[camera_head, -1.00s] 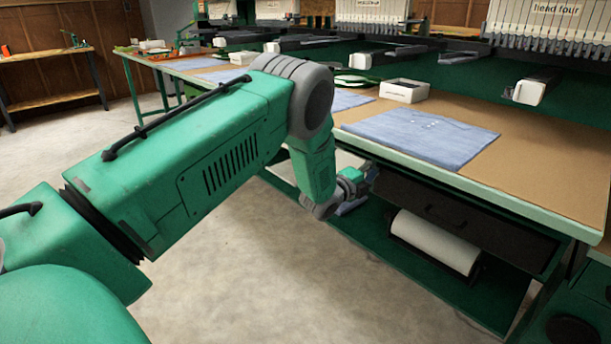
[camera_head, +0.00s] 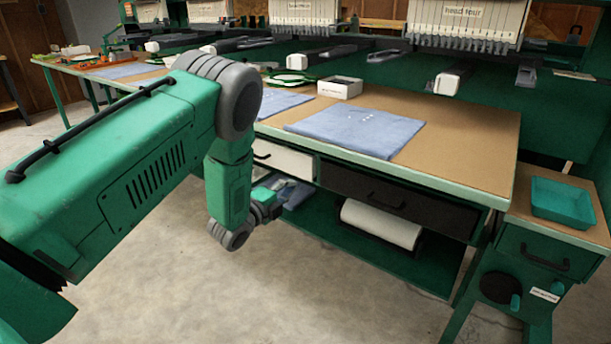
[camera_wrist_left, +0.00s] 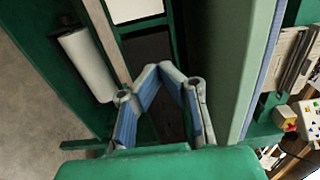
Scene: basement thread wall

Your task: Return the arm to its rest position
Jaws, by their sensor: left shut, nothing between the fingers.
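My left arm (camera_head: 150,165), green with grey joints, reaches in from the left in the head view and bends down at the elbow in front of the long table. My left gripper (camera_head: 292,192) is partly hidden behind the forearm and wrist, below the table edge near the drawers. In the left wrist view the left gripper (camera_wrist_left: 158,70) is shut with blue-lined fingers and nothing between them. My right gripper is not in view.
The long table (camera_head: 465,150) carries blue folded cloth (camera_head: 355,132) and a white box (camera_head: 340,87). Below are a dark drawer (camera_head: 395,200) and a white roll (camera_head: 380,225). A green tray (camera_head: 562,202) sits on a side cabinet. The floor (camera_head: 260,300) in front is clear.

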